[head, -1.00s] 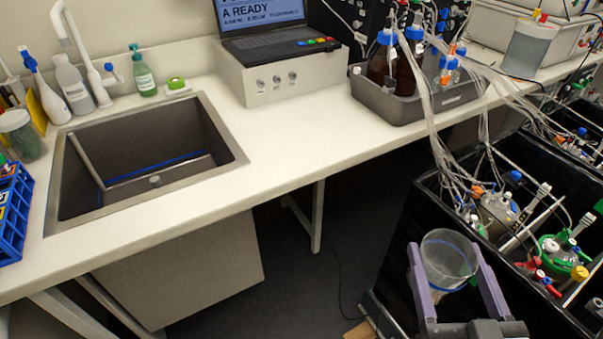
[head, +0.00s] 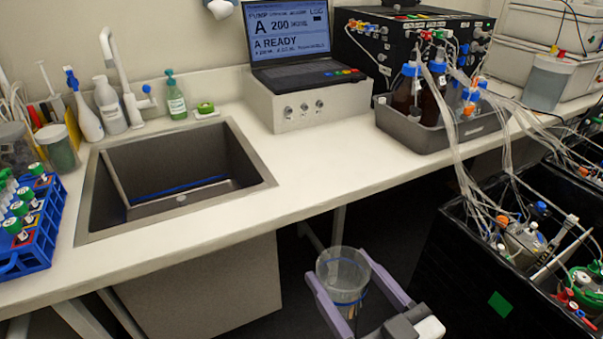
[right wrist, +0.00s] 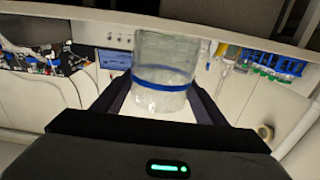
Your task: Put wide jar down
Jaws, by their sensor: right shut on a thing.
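The wide jar (head: 342,272) is clear, with a blue band around it. My right gripper (head: 345,290) is shut on it, one lilac finger on each side. In the head view the jar is held in front of the bench, below the worktop's front edge and left of the black shaker box. In the right wrist view the jar (right wrist: 164,72) stands upright between the dark fingers, its blue band across the middle. My left gripper is not in view.
The worktop (head: 330,165) has free room between the sink (head: 262,180) and the grey bottle tray (head: 440,140). A blue tube rack (head: 42,240) stands at the left. The black shaker box (head: 455,275) with tubing is at the right.

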